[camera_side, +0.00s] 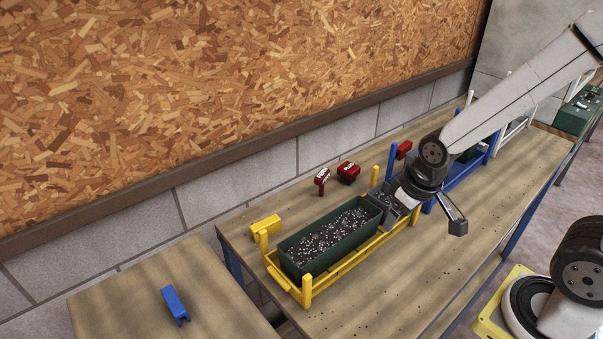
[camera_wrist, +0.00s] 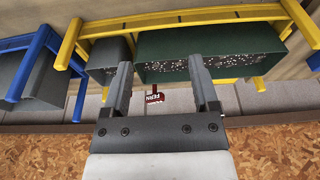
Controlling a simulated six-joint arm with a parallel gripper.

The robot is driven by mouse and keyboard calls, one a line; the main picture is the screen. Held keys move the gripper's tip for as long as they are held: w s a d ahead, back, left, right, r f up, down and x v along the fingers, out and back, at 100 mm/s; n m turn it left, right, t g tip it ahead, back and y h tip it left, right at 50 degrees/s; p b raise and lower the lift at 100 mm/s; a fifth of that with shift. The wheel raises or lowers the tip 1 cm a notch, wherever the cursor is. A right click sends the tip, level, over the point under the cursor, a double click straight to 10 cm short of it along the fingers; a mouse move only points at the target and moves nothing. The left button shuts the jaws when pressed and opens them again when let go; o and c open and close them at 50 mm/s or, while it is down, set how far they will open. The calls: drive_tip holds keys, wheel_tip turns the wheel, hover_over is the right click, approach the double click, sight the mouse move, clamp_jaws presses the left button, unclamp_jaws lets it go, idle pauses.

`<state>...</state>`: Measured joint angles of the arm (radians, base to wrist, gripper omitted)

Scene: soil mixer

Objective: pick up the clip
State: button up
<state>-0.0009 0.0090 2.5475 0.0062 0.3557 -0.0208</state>
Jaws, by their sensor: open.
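A blue clip-like piece (camera_side: 174,304) lies alone on the lower table at the left in the side view. A similar yellow piece (camera_side: 265,225) lies by the far left corner of the yellow frame; I cannot tell which of them is the clip. My gripper (camera_side: 425,214) is over the right end of the yellow frame, far from the blue piece. It also shows in the wrist view (camera_wrist: 160,70), with its two fingers apart and nothing between them. Neither loose piece can be made out in the wrist view.
A green bin (camera_side: 330,241) of speckled soil sits in the yellow frame (camera_side: 307,290), beside a smaller grey bin (camera_wrist: 107,62). A blue frame (camera_wrist: 38,42) stands further right in the side view.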

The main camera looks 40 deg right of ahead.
sight(267, 222)
drive_tip(key=w+a+n, duration=0.1)
drive_tip(key=w+n, duration=0.1)
drive_tip(key=w, duration=0.2)
drive_tip(key=w+a+f+n+y, duration=0.1)
drive_tip(key=w+a+n, duration=0.1)
drive_tip(key=w, duration=0.3)
drive_tip(key=w+a+n+g, duration=0.1)
drive_tip(key=w+a+n, duration=0.1)
drive_tip(key=w+n, duration=0.2)
drive_tip(key=shift+w+f+y, duration=0.15)
drive_tip(key=shift+w+y, duration=0.25)
drive_tip(key=w+a+f+n+y, duration=0.1)
drive_tip(key=w+a+n, duration=0.1)
drive_tip(key=w+n, duration=0.1)
drive_tip(key=w+a+f+n+y, duration=0.1)
drive_tip(key=w+a+n, duration=0.2)
drive_tip(key=w, duration=0.1)
drive_tip(key=w+a+f+n+g, duration=0.1)
drive_tip(key=w+a+f+n, duration=0.1)
drive_tip(key=w+n, duration=0.1)
drive_tip(key=shift+w+a+y, duration=0.15)
drive_tip(key=shift+w+y, duration=0.1)
drive_tip(key=shift+y, duration=0.15)
drive_tip(key=shift+x, duration=1.3)
drive_tip(key=shift+x, duration=2.6)
drive_tip(key=shift+s, duration=0.1)
clamp_jaws()
